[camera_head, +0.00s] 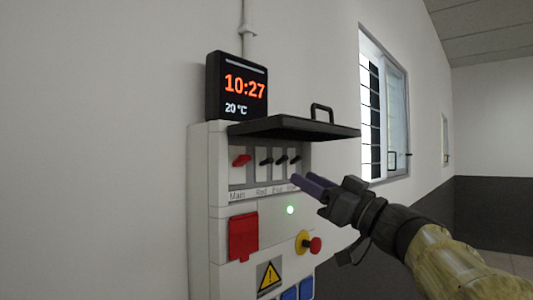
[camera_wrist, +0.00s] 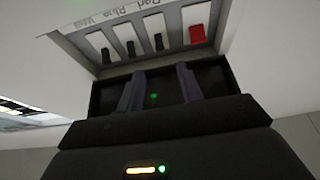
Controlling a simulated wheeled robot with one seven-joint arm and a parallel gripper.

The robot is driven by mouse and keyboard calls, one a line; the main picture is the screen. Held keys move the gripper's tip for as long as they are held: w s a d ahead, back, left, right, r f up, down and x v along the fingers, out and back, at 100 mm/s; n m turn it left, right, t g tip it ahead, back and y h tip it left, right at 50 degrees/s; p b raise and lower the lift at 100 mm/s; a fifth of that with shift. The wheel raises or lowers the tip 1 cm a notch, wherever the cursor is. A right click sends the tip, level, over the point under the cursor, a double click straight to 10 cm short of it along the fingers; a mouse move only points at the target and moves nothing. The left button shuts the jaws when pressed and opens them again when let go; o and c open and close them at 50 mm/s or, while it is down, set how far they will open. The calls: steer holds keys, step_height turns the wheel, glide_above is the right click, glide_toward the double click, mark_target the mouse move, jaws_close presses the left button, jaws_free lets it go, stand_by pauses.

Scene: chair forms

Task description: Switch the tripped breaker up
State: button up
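The breaker row sits in a grey wall panel (camera_head: 207,230) under a raised dark cover (camera_head: 290,128). It has a red main switch (camera_head: 242,160) at the left and three black levers: left (camera_head: 266,161), middle (camera_head: 281,160) and right (camera_head: 295,159). The wrist view is turned over, with the red switch (camera_wrist: 198,35) at right and black levers (camera_wrist: 157,42) to its left. I cannot tell which breaker is tripped. My gripper (camera_head: 303,180) is open and empty.
The raised cover has a handle (camera_head: 321,110) and overhangs the breakers. Below are a green light (camera_head: 290,210), a red flap (camera_head: 243,237), a red-and-yellow knob (camera_head: 310,244) and blue sockets (camera_head: 306,288). A clock (camera_head: 238,88) stands above. Open space lies right of the panel.

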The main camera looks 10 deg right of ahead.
mark_target(272, 161)
steer(key=p+x, duration=0.3)
steer(key=x, duration=0.6)
steer(key=shift+r+p, duration=0.1)
steer(key=shift+p, duration=0.3)
steer(key=shift+w+a, duration=0.15)
steer(key=shift+w, duration=0.2)
steer(key=shift+s, duration=0.1)
steer(key=shift+s, duration=0.1)
jaws_close()
